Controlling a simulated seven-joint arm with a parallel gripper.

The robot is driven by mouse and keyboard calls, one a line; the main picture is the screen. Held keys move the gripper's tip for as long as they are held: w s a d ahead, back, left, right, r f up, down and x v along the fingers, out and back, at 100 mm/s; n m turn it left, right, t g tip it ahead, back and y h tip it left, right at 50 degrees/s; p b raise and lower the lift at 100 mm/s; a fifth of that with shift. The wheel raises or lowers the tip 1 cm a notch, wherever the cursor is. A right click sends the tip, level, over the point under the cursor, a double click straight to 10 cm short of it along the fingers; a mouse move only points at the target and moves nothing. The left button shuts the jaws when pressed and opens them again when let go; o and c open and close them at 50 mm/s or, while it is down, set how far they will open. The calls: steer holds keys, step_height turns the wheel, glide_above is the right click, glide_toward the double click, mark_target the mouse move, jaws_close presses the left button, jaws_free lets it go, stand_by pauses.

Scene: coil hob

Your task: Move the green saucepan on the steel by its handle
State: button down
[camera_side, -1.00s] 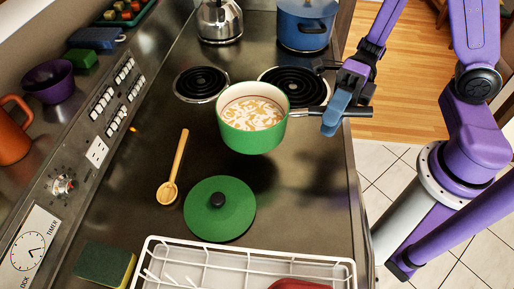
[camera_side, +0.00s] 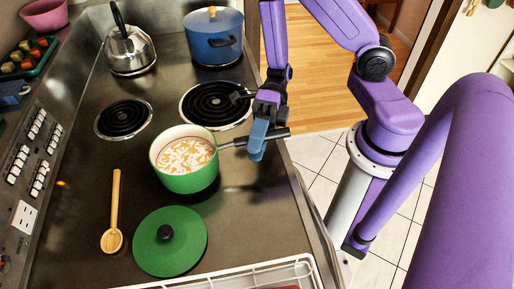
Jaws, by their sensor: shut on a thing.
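The green saucepan (camera_side: 187,176) is upright, with a cream interior and pale liquid with tan pieces. It is in front of the coils, over bare steel (camera_side: 75,190). A dark shadow lies close to its base; I cannot tell whether the base touches the steel. Its dark handle (camera_side: 279,134) points right, toward the hob's right edge. My gripper (camera_side: 258,141) is shut on the handle, with its blue fingers hiding part of it. The green lid (camera_side: 190,247) with a black knob lies flat on the steel in front of the saucepan.
A wooden spoon (camera_side: 115,195) lies left of the saucepan. Two black coils (camera_side: 124,119) (camera_side: 215,104) are behind it. A kettle (camera_side: 132,55) and a blue pot (camera_side: 214,42) stand at the back. A white rack (camera_side: 290,268) is at the front.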

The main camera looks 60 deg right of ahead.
steer(key=shift+f, duration=1.05)
steer(key=c, duration=0.9)
jaws_free()
